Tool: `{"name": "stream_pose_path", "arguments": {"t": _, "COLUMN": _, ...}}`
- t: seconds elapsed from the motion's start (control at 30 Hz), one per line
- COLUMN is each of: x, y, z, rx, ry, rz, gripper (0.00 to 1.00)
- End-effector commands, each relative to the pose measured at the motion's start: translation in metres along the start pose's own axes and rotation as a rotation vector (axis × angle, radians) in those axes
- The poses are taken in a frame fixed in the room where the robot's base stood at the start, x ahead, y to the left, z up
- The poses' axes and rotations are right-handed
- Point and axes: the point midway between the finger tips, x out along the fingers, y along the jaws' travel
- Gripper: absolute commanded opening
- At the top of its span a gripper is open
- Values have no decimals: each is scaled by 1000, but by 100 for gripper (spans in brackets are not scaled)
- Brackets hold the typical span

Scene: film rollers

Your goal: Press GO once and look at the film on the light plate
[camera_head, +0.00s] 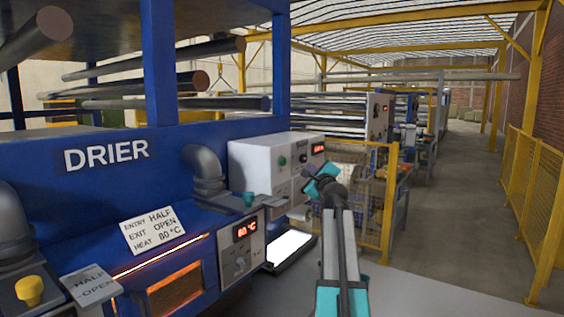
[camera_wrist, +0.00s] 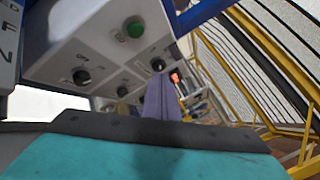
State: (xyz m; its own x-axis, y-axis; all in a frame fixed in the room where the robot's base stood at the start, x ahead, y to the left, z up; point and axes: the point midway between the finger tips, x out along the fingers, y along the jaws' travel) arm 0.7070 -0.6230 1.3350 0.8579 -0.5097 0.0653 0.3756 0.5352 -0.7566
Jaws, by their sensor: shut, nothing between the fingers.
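A green button (camera_head: 282,160), its label too small to read, is on the front of a white control box (camera_head: 250,160). It also shows in the wrist view (camera_wrist: 134,28), with dark knobs below it. My gripper (camera_head: 314,178) is in front of the box, to the right of and a little below the button, apart from it as far as I can tell. Its fingers show shut and empty in the wrist view (camera_wrist: 161,98). A bright white plate (camera_head: 290,247), seemingly the light plate, lies low beside the drier. I cannot make out any film on it.
The blue drier (camera_head: 110,190) fills the left, with a card (camera_head: 153,230) reading entry half, exit open, heat 80 °C. Its display (camera_head: 245,230) glows red. A yellow fence (camera_head: 378,210) stands behind my arm. The aisle floor (camera_head: 450,200) is clear.

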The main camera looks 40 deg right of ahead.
Motion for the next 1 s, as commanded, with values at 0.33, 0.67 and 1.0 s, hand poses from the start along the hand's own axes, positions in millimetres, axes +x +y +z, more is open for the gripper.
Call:
{"name": "stream_pose_path", "arguments": {"t": 0.33, "x": -2, "y": -10, "z": -6, "rx": 5, "ry": 6, "rz": -13, "gripper": 0}}
{"name": "stream_pose_path", "arguments": {"t": 0.67, "x": 3, "y": -8, "z": -3, "rx": 4, "ry": 8, "rz": -13, "gripper": 0}}
{"name": "stream_pose_path", "arguments": {"t": 1.0, "x": 24, "y": 6, "z": 12, "rx": 4, "ry": 9, "rz": -12, "gripper": 0}}
